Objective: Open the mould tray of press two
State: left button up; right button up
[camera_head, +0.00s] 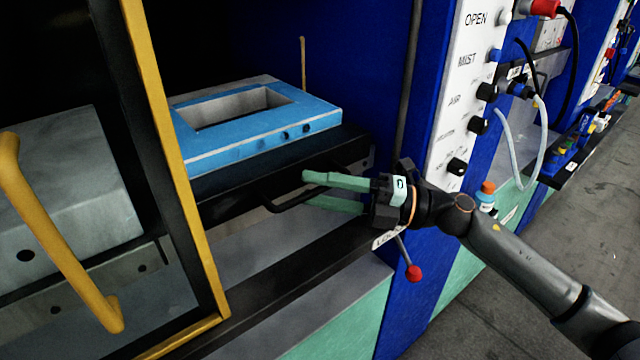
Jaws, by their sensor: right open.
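The mould tray (290,159) is a black slab inside the press, with a blue and grey mould (262,135) with a rectangular opening on top. A dark bar handle (285,204) sticks out from the tray's front. My right gripper (310,188) comes in from the right and is open. Its green fingers point left at the handle, one above and one below its right part. I cannot tell whether they touch it. The handle's right end is hidden by the fingers. My left gripper is not in view.
A yellow-framed door (172,150) with a yellow handle (60,230) stands at the left. A labelled panel with black knobs (478,126) is right of the opening. A red-knobbed lever (413,272) hangs just below my right gripper. A small orange-capped bottle (486,196) stands behind my arm.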

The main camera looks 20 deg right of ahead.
jog(key=shift+c, duration=0.4)
grip_shut()
dwell(1.0)
